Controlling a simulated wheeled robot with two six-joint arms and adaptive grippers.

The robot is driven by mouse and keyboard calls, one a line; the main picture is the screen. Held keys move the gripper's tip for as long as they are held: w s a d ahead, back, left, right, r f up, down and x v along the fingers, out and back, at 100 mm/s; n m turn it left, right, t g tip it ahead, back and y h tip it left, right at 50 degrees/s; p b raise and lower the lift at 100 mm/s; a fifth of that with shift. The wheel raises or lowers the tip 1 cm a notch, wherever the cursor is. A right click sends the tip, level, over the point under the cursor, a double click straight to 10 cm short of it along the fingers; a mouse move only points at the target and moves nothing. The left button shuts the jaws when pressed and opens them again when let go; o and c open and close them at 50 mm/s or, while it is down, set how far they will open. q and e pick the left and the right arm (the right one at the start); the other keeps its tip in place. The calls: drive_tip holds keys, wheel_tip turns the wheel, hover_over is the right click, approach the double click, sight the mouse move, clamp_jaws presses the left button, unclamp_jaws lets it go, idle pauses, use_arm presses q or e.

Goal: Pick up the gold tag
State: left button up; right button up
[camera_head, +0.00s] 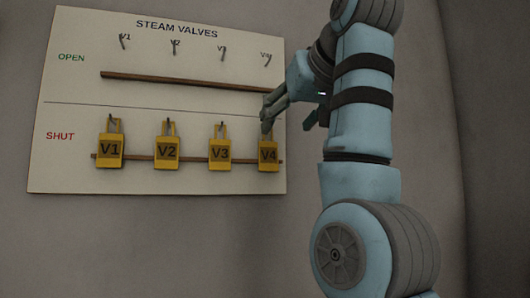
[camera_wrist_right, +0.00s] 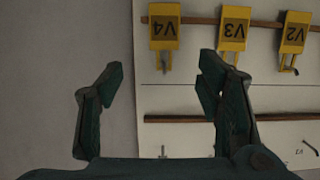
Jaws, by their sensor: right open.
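Several gold-yellow tags hang on hooks in the SHUT row of a white board in the head view: V1 (camera_head: 110,150), V2 (camera_head: 167,153), V3 (camera_head: 220,153) and V4 (camera_head: 268,154). All look the same colour. My right gripper (camera_head: 274,110) is at the board's right edge, just above V4 in the picture, and overlaps its top. In the right wrist view the gripper (camera_wrist_right: 160,78) is open and empty. V4 (camera_wrist_right: 164,29) shows upside down beyond the gap between its fingers, with V3 (camera_wrist_right: 234,29) and V2 (camera_wrist_right: 293,34) to the right. My left gripper is out of view.
The board (camera_head: 60,100) is on a grey wall. Empty hooks labelled V1 to V4 line the OPEN row, above a brown rail (camera_head: 180,82). A lower rail (camera_head: 194,158) runs along the tags. Bare wall lies below the board.

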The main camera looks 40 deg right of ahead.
sight(268, 144)
drive_tip(key=x, duration=0.6)
drive_tip(key=p+x, duration=0.1)
drive_tip(key=x, duration=0.2)
drive_tip(key=shift+w+a, duration=0.1)
drive_tip(key=shift+a, duration=0.3)
drive_tip(key=shift+d, duration=0.1)
drive_tip(key=shift+s, duration=0.2)
drive_tip(key=shift+c, duration=1.3)
drive_tip(key=c, duration=0.6)
